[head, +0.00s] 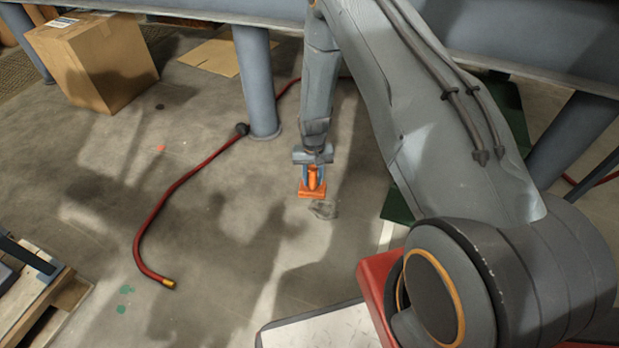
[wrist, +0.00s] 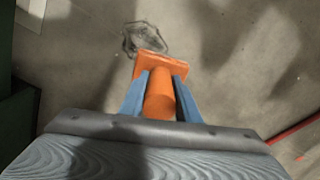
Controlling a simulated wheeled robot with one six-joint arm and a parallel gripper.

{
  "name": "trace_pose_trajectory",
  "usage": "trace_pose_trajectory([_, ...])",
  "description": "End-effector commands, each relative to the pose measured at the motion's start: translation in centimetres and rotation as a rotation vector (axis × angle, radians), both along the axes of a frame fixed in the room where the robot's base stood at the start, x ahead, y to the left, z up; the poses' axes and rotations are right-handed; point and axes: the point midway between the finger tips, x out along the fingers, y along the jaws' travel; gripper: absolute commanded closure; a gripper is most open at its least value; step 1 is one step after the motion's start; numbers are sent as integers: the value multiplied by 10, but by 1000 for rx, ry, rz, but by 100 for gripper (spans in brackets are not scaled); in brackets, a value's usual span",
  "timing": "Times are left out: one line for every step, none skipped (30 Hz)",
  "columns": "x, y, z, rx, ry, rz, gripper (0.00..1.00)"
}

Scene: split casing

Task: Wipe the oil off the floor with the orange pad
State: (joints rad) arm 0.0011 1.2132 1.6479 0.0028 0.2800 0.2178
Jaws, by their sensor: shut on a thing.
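The orange pad (head: 312,190) has a flat base and an upright round grip, and it is held low over the floor in the head view. My gripper (head: 313,172) is shut on the pad's grip. In the wrist view, the blue fingers of my gripper (wrist: 160,92) stand on both sides of the orange grip, and the pad's base (wrist: 150,62) shows beyond them. A dark, ring-like oil mark (head: 322,209) lies on the floor just in front of the pad. The oil also shows in the wrist view (wrist: 130,40), right beside the pad's edge. I cannot tell whether the pad touches the floor.
A red hose (head: 183,182) curves over the floor to the left, past a blue-grey post (head: 257,85). A cardboard box (head: 92,62) stands at the back left. A wooden pallet (head: 38,310) is at the lower left. A green mat (head: 398,207) lies right of the oil. Floor left of the pad is mostly open.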

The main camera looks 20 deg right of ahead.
Motion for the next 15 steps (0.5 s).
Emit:
trace_pose_trajectory([0, 0, 8, 0, -1, 1, 92])
trace_pose_trajectory([0, 1, 10, 0, -1, 1, 92])
trace_pose_trajectory([0, 1, 14, 0, -1, 1, 92])
trace_pose_trajectory([0, 1, 16, 0, 0, 1, 92])
trace_pose_trajectory([0, 1, 18, 0, 0, 2, 92])
trace_pose_trajectory([0, 2, 20, 0, 0, 2, 92])
trace_pose_trajectory([0, 2, 21, 0, 0, 2, 92])
trace_pose_trajectory([0, 2, 22, 0, 0, 2, 92])
trace_pose_trajectory([0, 2, 23, 0, 0, 2, 92])
trace_pose_trajectory([0, 2, 23, 0, 0, 2, 92])
trace_pose_trajectory([0, 2, 23, 0, 1, 2, 92])
trace_pose_trajectory([0, 2, 22, 0, 1, 2, 92])
trace_pose_trajectory([0, 2, 22, 0, 1, 2, 92])
trace_pose_trajectory([0, 2, 22, 0, 0, 2, 92])
trace_pose_trajectory([0, 2, 22, 0, 1, 2, 92])
